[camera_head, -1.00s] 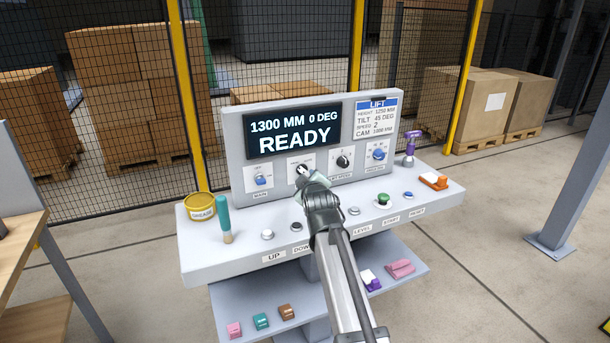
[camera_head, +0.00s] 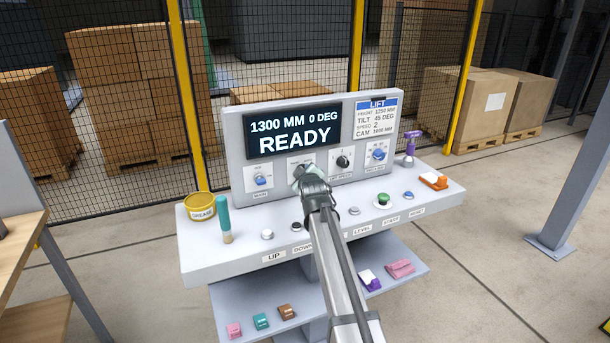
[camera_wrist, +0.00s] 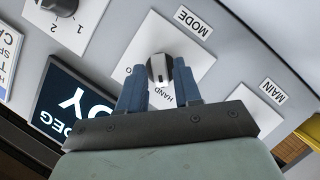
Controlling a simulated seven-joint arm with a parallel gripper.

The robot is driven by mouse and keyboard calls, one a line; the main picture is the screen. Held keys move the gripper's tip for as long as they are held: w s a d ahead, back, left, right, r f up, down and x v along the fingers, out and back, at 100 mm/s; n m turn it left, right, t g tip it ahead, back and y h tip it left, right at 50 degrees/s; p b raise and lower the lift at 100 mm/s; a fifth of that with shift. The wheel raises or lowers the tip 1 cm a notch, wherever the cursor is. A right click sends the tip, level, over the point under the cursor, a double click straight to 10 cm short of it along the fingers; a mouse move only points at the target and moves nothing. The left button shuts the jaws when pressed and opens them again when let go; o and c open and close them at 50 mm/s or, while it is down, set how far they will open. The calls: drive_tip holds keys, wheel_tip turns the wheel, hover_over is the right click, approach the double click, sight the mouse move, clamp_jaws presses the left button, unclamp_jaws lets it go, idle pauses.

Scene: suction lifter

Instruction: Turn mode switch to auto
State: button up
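The mode switch is a dark round knob with a pale grip (camera_wrist: 160,68) on a white plate marked MODE in the wrist view. The word HAND on the plate shows beside it; no AUTO label can be read. In the head view its plate (camera_head: 296,161) shows just above my gripper (camera_head: 301,178), which hides most of the knob. In the wrist view the two blue-grey fingers of my gripper (camera_wrist: 159,78) stand apart, one on each side of the knob. They are very close to it; I cannot tell whether they touch it.
The main switch (camera_head: 261,180) is left of the mode switch, the speed knob (camera_head: 343,161) right of it. The display (camera_head: 293,131) above reads READY. Push buttons, a teal-handled brush (camera_head: 223,218) and a yellow grease tin (camera_head: 199,206) are on the desk.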

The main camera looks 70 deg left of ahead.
clamp_jaws()
drive_tip(key=shift+m, duration=0.3)
drive_tip(key=m+g, duration=0.2)
drive_tip(key=m, duration=0.2)
drive_tip(key=m+g, duration=0.3)
drive_tip(key=w+m+g, duration=0.1)
drive_tip(key=m+g, duration=0.2)
drive_tip(key=m, duration=0.1)
drive_tip(key=shift+w+m, duration=0.1)
drive_tip(key=shift+m, duration=0.2)
idle(0.6)
idle(0.5)
drive_tip(key=shift+o, duration=1.1)
unclamp_jaws()
